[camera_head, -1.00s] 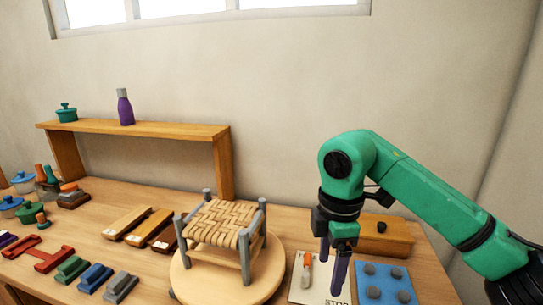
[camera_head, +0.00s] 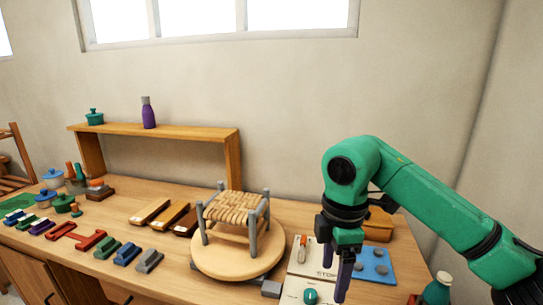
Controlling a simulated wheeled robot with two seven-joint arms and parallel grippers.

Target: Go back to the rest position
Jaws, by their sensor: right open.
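My right gripper (camera_head: 335,273) hangs down at the right of the table, fingers pointing down, over the front of the panel marked STOP. Its fingers are apart with nothing between them. The green right arm comes in from the right edge. The stool with the woven bark seat (camera_head: 238,208) stands upright on a round wooden disc (camera_head: 212,264), left of the gripper and apart from it. My left gripper does not show.
The STOP panel (camera_head: 296,281) bears an orange-handled lever (camera_head: 302,247) and a green knob (camera_head: 311,296). Several coloured blocks (camera_head: 127,254) lie left. A shelf (camera_head: 185,132) stands at the back.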

